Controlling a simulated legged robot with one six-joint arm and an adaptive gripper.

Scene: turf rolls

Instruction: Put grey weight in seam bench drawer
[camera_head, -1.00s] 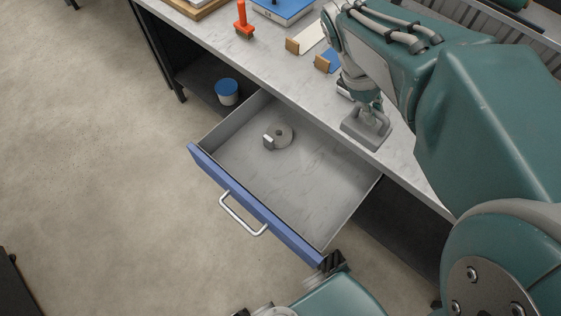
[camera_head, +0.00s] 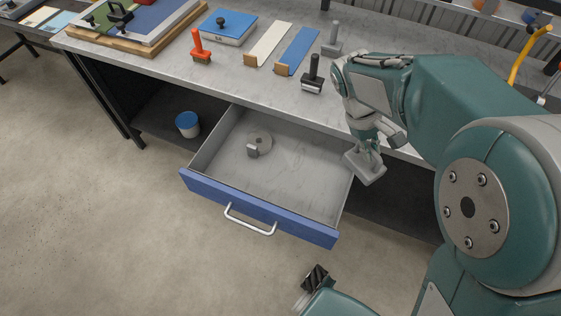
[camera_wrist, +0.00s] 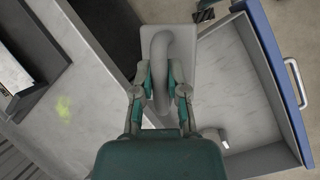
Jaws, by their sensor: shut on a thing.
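The grey weight (camera_head: 365,169) is a flat block with a looped handle. My gripper (camera_head: 368,147) is shut on that handle and holds the weight in the air. In the wrist view the gripper (camera_wrist: 160,88) closes around the handle, with the weight's plate (camera_wrist: 184,42) below. The seam bench drawer (camera_head: 231,197) is pulled open, with a blue front and a silver handle. The weight hangs by the drawer's right rear corner, in front of the bench edge. In the wrist view the drawer (camera_wrist: 240,75) lies right of the weight, whose plate overlaps the side wall in the picture.
A round grey object (camera_head: 260,140) with a small tab lies in the drawer's rear; the rest of its floor is bare. On the bench top (camera_head: 150,62) stand a black roller (camera_head: 313,78), a red-handled brush (camera_head: 199,48) and a blue box (camera_head: 229,28). A blue-lidded tub (camera_head: 187,124) sits on the lower shelf.

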